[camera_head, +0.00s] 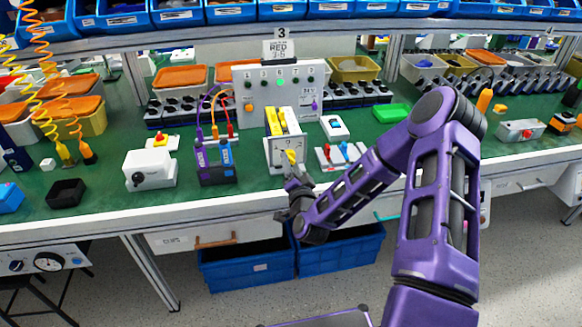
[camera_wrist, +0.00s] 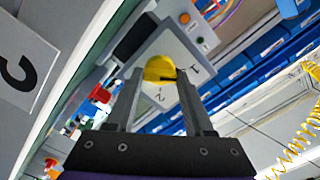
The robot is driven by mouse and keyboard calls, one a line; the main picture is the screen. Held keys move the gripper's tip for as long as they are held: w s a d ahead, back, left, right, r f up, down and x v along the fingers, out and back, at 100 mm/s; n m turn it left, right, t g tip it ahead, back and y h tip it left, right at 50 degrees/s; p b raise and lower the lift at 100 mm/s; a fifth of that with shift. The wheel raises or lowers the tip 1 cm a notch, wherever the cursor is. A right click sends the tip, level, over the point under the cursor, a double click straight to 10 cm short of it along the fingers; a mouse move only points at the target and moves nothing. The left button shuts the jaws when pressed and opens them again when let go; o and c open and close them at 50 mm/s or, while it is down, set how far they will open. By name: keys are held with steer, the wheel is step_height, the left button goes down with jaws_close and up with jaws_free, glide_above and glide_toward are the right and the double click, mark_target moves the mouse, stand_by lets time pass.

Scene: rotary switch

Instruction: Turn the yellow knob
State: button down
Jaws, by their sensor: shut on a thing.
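The yellow knob (camera_wrist: 159,69) sits on the pale front face of a switch box (camera_wrist: 187,61), which carries printed numbers. In the wrist view my gripper (camera_wrist: 159,76) has a finger on each side of the knob, shut on it. In the head view the knob (camera_head: 290,156) is a small yellow spot on the front of the white switch box (camera_head: 275,153) near the table's front edge. My gripper (camera_head: 291,176) reaches it from the front right. The fingers partly cover the box's lower front in the head view.
A tall grey panel (camera_head: 280,95) is behind. Blue bins (camera_head: 245,272) are below the green table.

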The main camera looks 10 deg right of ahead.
steer(key=shift+n, duration=0.6)
steer(key=shift+c, duration=1.4)
jaws_free()
steer(key=s+p, duration=0.4)
steer(key=s, duration=1.3)
steer(key=shift+s, duration=0.2)
